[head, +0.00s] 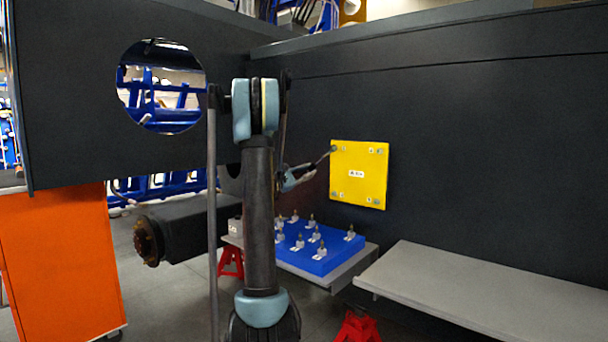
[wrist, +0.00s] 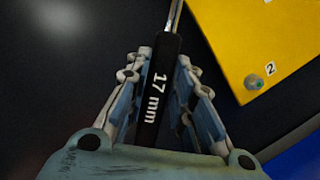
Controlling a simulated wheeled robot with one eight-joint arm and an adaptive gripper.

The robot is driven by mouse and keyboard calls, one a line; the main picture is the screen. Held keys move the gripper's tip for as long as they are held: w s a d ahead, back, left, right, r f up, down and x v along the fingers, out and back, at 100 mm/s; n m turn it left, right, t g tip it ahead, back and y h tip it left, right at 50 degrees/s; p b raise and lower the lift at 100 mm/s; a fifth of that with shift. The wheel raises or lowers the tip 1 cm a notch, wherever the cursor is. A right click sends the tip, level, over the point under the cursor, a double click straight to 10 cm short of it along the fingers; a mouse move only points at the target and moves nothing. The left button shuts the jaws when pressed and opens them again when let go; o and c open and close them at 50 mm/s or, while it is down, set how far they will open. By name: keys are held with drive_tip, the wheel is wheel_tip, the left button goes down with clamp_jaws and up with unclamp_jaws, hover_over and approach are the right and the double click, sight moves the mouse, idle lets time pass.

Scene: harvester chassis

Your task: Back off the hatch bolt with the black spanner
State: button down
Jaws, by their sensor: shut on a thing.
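The yellow hatch (head: 358,188) is fixed on the dark chassis wall, with a bolt near each corner and a label in its middle. My gripper (head: 300,173) is just left of the hatch. In the wrist view my gripper (wrist: 158,95) is shut on the black handle of the spanner (wrist: 155,95), marked "17 mm". The spanner's metal shaft (head: 324,156) slants up to the hatch's upper-left bolt (head: 334,149). At this size I cannot tell whether its head is seated on that bolt. The wrist view also shows the hatch (wrist: 245,35) and a bolt marked 2 (wrist: 254,82).
Below the hatch, a blue block (head: 318,258) carries several small labelled fittings. A bare grey shelf (head: 490,295) stands at the right, and red stands (head: 358,327) are below. An orange cabinet (head: 60,265) is at the left. The wall right of the hatch is clear.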

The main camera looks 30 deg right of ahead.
drive_tip(key=shift+s+d+f+n+t, duration=0.25)
drive_tip(key=shift+s+f+n+t, duration=0.15)
drive_tip(key=shift+s+f+n, duration=0.45)
drive_tip(key=shift+w+r, duration=0.2)
drive_tip(key=shift+s+d+f+n+t, duration=0.2)
drive_tip(key=shift+s+d+f+n, duration=0.15)
drive_tip(key=shift+s+n, duration=0.3)
drive_tip(key=shift+s+d+f+n+t, duration=0.2)
drive_tip(key=shift+s+f+n, duration=0.25)
drive_tip(key=shift+n, duration=0.35)
drive_tip(key=shift+s, duration=0.1)
drive_tip(key=shift+s+d+f+n+t, duration=0.3)
drive_tip(key=shift+s+n, duration=0.3)
drive_tip(key=shift+n, duration=0.15)
drive_tip(key=shift+s+d+f+n+t, duration=0.3)
drive_tip(key=shift+s+n, duration=0.25)
drive_tip(key=shift+n, duration=0.2)
drive_tip(key=shift+s+d+f+n+t, duration=0.15)
drive_tip(key=shift+s+d+n+t, duration=0.15)
drive_tip(key=shift+s+n, duration=0.4)
drive_tip(key=shift+s+d+f+n+t, duration=0.1)
drive_tip(key=shift+s+d+n+t, duration=0.15)
drive_tip(key=shift+s+n, duration=0.45)
